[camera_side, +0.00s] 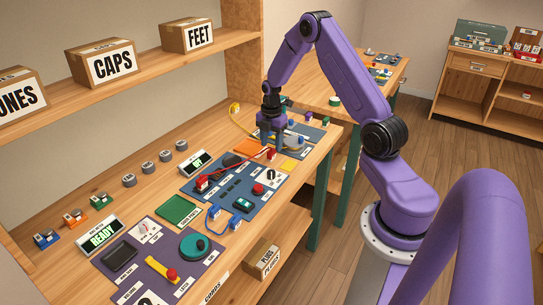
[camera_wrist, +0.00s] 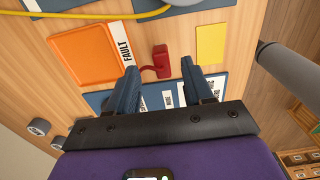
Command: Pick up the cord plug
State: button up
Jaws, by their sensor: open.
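A red cord plug (camera_wrist: 161,62) stands between and slightly beyond my fingertips in the wrist view, near the orange FAULT tray. Its short red cord bends off to the left. In the side view the red cord (camera_side: 238,164) runs from a red plug (camera_side: 202,184) at the left up to the red end (camera_side: 271,154) under my gripper (camera_side: 273,147). My gripper's fingers (camera_wrist: 159,66) are spread apart in the wrist view, one on each side of the plug. No contact with it is visible.
The orange tray (camera_wrist: 88,55) lies left of the plug and a yellow pad (camera_wrist: 211,44) lies right. A yellow cord (camera_wrist: 100,16) crosses beyond. A blue cord (camera_side: 212,216) lies at the bench's front edge. The OFF display (camera_side: 197,163) stands left of the panel.

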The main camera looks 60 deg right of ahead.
aim_at(272, 151)
jog(key=shift+s+a+f, duration=0.1)
jog(key=shift+a+f, duration=0.1)
jog(key=shift+f, duration=1.75)
grip_shut()
jog(key=shift+r, duration=0.15)
